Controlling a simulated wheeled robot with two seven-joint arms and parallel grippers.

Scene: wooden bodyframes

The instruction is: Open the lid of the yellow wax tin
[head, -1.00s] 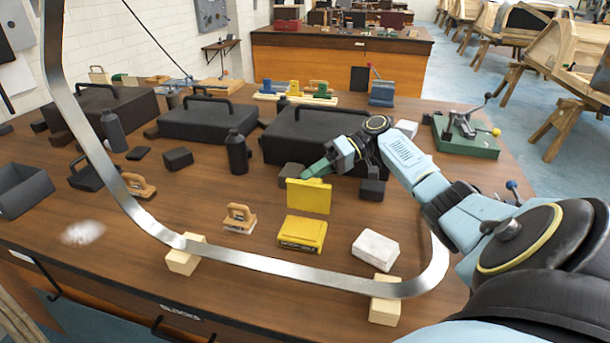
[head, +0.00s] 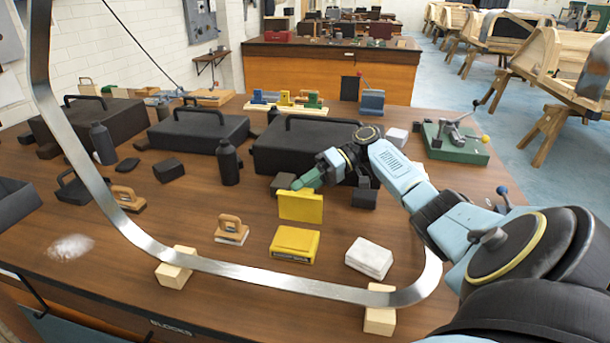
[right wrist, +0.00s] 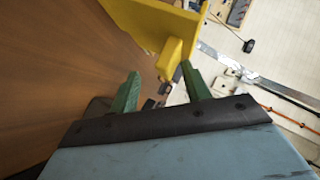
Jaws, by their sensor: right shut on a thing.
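The yellow wax tin (head: 294,244) sits on the brown workbench near its front, with dark print on its front side. Its yellow lid (head: 300,207) stands upright at the tin's back edge, swung up from the base. My right gripper (head: 302,182) is at the lid's upper edge, just behind it. In the right wrist view the green fingers lie on either side of a yellow tab (right wrist: 171,58) that juts from the lid (right wrist: 150,22), and the gripper is shut on that tab. The tin's inside is hard to make out. My left gripper is not in view.
A bent metal strip (head: 270,286) curves across the front, above wooden blocks (head: 176,266). A white block (head: 369,258) lies right of the tin and a wooden-handled sander (head: 231,230) left. Black cases (head: 305,145) stand behind, with a green-based clamp (head: 455,145) at back right.

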